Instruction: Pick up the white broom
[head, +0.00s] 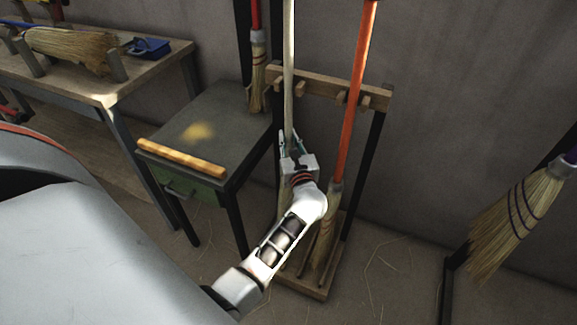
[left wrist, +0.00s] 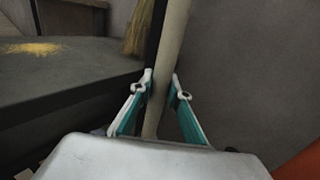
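The white broom (head: 289,70) stands upright in the wooden rack, its pale handle rising out of the top of the head view. Its lower part is mostly hidden behind my left arm. My left gripper (head: 290,140) is at the handle, below the rack's crossbar. In the left wrist view the handle (left wrist: 170,40) runs down between the two teal fingers of my left gripper (left wrist: 162,76). The fingers are apart, with a gap visible beside the handle, so the gripper looks open around it. My right gripper is not in view.
An orange-handled broom (head: 352,90) stands close on the right in the same rack (head: 325,88). A dark side table (head: 212,130) with a yellow bar is on the left. A red-handled broom (head: 258,60) is behind it. Another broom (head: 515,220) hangs far right.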

